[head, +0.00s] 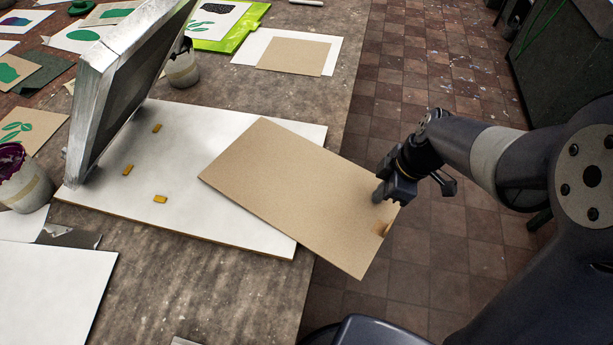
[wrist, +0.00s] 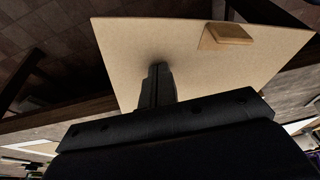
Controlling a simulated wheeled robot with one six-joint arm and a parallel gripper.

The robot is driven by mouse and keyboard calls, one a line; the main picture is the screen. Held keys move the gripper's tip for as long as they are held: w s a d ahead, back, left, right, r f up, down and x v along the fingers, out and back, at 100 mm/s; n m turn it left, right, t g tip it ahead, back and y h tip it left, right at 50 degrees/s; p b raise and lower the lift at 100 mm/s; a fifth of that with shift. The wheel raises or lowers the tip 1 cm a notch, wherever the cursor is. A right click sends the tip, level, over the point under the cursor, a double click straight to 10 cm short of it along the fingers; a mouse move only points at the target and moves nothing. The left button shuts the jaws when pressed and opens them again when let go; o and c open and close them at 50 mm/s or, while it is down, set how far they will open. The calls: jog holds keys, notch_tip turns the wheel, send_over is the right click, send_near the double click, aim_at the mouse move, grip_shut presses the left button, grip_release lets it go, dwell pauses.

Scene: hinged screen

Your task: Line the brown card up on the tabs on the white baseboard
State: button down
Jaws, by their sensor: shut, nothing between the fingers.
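The brown card (head: 290,185) lies turned at an angle, its left part over the right part of the white baseboard (head: 210,225) and its right end out past the table edge. A small wooden block (head: 383,229) sits near its right end; it also shows in the wrist view (wrist: 226,34). Several orange-yellow tabs (head: 160,199) stand on the left part of the baseboard, apart from the card. My gripper (head: 379,196) is shut and empty at the card's right end, beside the block. Its fingers (wrist: 158,75) show against the card; whether they touch it I cannot tell.
The hinged screen (head: 125,85) stands tilted up at the baseboard's left side. Paint pots (head: 182,66) stand behind and left of it. A brown card on white paper (head: 293,56) lies at the back. Tiled floor (head: 440,80) is open right of the table.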

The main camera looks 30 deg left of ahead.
aim_at(331, 190)
jog(key=shift+s+a, duration=0.5)
jog(key=shift+a, duration=1.25)
jog(key=shift+s+a, duration=0.55)
jog(key=shift+a, duration=1.25)
jog(key=shift+s+a, duration=0.5)
jog(key=shift+a, duration=1.25)
jog(key=shift+d, duration=0.1)
jog(key=shift+w+d+b, duration=0.15)
jog(key=shift+d+b, duration=0.25)
jog(key=shift+b, duration=0.1)
jog(key=shift+r, duration=0.1)
jog(key=shift+r+p, duration=2.25)
jog(key=shift+r, duration=1.2)
jog(key=shift+f, duration=0.1)
jog(key=shift+f+b, duration=2.1)
jog(key=shift+f, duration=1.2)
